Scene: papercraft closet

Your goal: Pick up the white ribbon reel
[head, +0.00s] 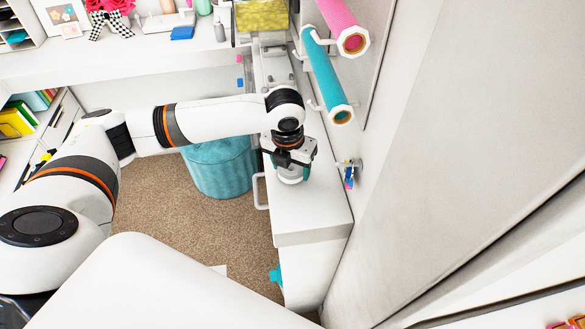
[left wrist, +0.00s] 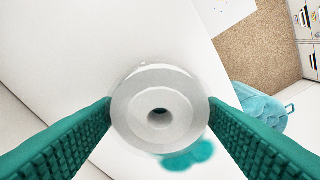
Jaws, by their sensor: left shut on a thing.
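The white ribbon reel (left wrist: 140,118) is round with a hole in its middle. In the left wrist view it sits between the two green ridged finger pads, which touch it on both sides. In the head view the reel (head: 290,178) shows under my left gripper (head: 291,166), over the white cabinet top (head: 310,208). My left gripper is shut on the reel. I cannot tell whether the reel is resting on the top or just above it. My right gripper is not in view.
A teal roll (head: 325,75) and a pink roll (head: 342,25) stick out from the wall on the right. A teal round pouf (head: 220,167) stands on the brown carpet left of the cabinet. The front part of the cabinet top is clear.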

